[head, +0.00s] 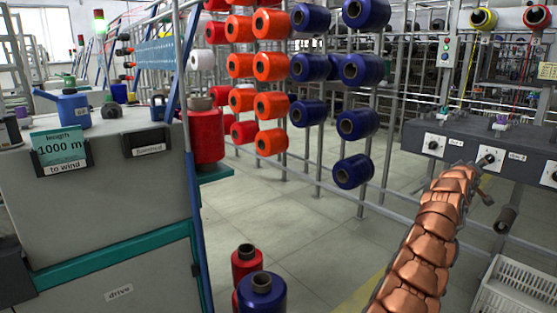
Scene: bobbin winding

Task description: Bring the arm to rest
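My copper-coloured segmented arm rises from the bottom right of the head view and leans up and to the right. My gripper (482,182) is at its far end, small and partly hidden behind the last arm segments. It is in front of the grey winding machine (455,139), close to a spindle knob (490,158) on the machine's front. I cannot tell whether it touches the machine, or whether its fingers are open or shut.
A white crate (508,292) stands at the lower right, near the arm. A grey cabinet (110,215) fills the left. A red bobbin (245,262) and a blue bobbin (261,295) stand at the bottom. Orange bobbins (271,105) hang on a rack behind. The floor (280,220) between is clear.

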